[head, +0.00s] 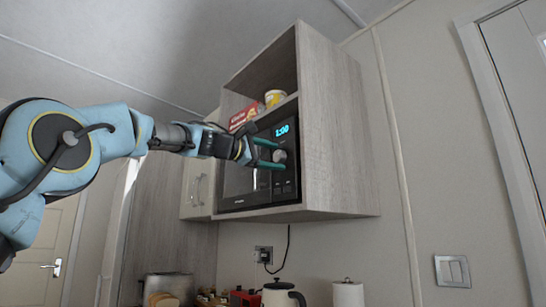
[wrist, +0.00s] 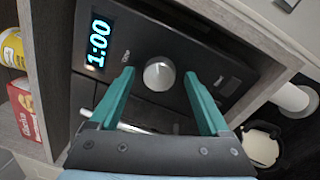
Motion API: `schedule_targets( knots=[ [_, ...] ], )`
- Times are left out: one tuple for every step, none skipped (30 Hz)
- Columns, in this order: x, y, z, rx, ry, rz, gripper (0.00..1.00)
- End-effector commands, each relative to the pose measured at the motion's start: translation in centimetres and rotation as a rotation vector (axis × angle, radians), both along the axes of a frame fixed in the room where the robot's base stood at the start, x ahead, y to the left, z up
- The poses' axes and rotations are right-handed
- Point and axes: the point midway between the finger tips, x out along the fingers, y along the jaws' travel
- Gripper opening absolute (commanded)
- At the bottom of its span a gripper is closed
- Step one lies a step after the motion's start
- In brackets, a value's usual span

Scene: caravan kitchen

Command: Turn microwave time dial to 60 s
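The black microwave (head: 240,183) sits in a wooden wall cabinet. Its time dial (wrist: 159,74) is a round silver knob, also visible in the head view (head: 280,156). The display (wrist: 98,43) reads 1:00, in blue digits. My gripper (wrist: 160,84) has two green fingers, spread wide apart and pointing at the panel. In the wrist view the dial lies between the fingertips, with a clear gap on both sides, so nothing is gripped. In the head view my gripper (head: 272,155) reaches in from the left, close to the dial.
A red box (head: 245,116) and a yellow tub (head: 274,97) stand on the shelf above the microwave. The cabinet side panel (head: 335,130) is right of the dial. Below are a kettle (head: 282,293), a toaster (head: 168,287) and a paper roll (head: 348,294).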

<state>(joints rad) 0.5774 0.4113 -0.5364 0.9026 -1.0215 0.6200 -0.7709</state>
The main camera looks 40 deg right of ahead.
Motion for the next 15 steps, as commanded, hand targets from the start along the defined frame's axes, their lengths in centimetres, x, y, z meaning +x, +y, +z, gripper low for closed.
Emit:
schedule_targets(
  knots=[
    [0.0, 0.0, 0.0, 0.0, 0.0, 0.0, 0.8],
    [0.0, 0.0, 0.0, 0.0, 0.0, 0.0, 0.8],
    [0.0, 0.0, 0.0, 0.0, 0.0, 0.0, 0.8],
    [0.0, 0.0, 0.0, 0.0, 0.0, 0.0, 0.8],
    [0.0, 0.0, 0.0, 0.0, 0.0, 0.0, 0.8],
    [0.0, 0.1, 0.0, 0.0, 0.0, 0.001, 0.8],
    [0.0, 0.2, -0.1, -0.001, 0.0, 0.001, 0.8],
    [0.1, 0.4, -0.1, -0.001, 0.0, 0.001, 0.8],
    [0.1, 0.7, -0.2, -0.001, -0.001, 0.003, 0.8],
    [0.1, 1.1, -0.2, -0.001, -0.001, 0.003, 0.8],
    [0.1, 1.5, -0.3, -0.001, -0.002, 0.003, 0.8],
    [0.1, 2.2, -0.5, -0.001, -0.002, 0.004, 0.8],
    [0.2, 2.7, -0.6, -0.001, -0.002, 0.005, 0.8],
    [0.1, 3.3, -0.6, -0.001, -0.003, 0.005, 0.8],
    [0.2, 4.2, -0.7, -0.002, -0.003, 0.005, 0.8]
  ],
)
